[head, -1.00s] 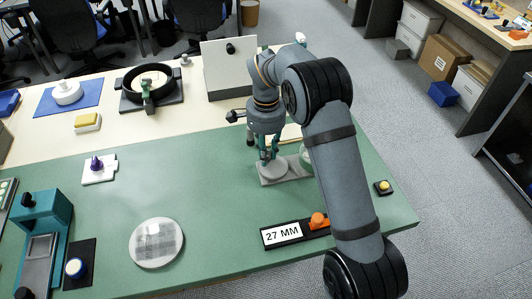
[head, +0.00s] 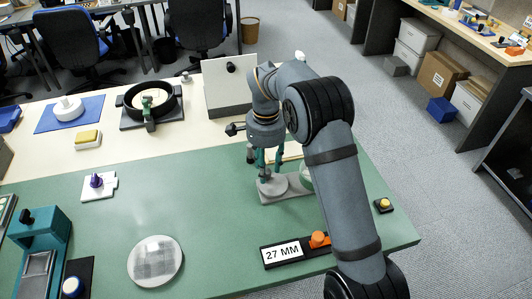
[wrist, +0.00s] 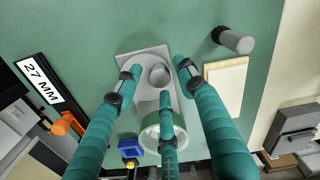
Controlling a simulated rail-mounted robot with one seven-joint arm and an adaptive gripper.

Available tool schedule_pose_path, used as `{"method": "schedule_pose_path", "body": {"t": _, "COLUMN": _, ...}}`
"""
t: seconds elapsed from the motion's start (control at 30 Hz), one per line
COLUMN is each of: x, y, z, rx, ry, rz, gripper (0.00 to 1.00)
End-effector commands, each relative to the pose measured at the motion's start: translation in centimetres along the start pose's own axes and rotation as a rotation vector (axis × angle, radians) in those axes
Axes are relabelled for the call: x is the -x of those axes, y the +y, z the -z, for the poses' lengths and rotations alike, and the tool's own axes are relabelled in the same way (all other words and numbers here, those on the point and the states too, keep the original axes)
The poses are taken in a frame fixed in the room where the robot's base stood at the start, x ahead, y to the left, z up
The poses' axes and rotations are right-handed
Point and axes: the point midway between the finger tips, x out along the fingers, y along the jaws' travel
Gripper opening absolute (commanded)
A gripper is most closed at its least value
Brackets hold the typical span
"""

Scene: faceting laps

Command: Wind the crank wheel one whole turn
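A grey plate (head: 294,197) carrying a round grey disc (head: 272,184) lies on the green mat, below my gripper. I take this disc for the crank wheel, but the frames do not settle it. The wrist view shows the plate (wrist: 127,62) with a short round grey knob (wrist: 159,74) standing on it. My gripper (head: 271,170) has three teal fingers, spread apart and pointing down over the plate. In the wrist view the fingertips (wrist: 160,80) stand around the knob with gaps. Contact is not clear. The fingers hide part of the disc.
A pale green-white ring (wrist: 153,122) sits beside the plate. A grey cylinder (wrist: 233,40) and a cream block (wrist: 226,85) stand close by. A 27 MM label holder (head: 283,253) with an orange knob and a small yellow button (head: 384,204) are nearer the mat's edge.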

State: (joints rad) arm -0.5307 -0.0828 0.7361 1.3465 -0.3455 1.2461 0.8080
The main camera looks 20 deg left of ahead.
Motion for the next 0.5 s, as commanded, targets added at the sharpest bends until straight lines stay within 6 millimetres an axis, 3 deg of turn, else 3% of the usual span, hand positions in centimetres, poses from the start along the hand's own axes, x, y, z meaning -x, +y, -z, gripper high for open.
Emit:
{"method": "schedule_pose_path", "body": {"t": 0.3, "x": 6.9, "y": -0.1, "z": 0.1, "rx": 0.000, "ry": 0.003, "rz": 0.006, "gripper": 0.40}}
{"method": "schedule_pose_path", "body": {"t": 0.5, "x": 9.6, "y": -0.1, "z": 0.0, "rx": 0.000, "ry": 0.002, "rz": 0.002, "gripper": 0.40}}
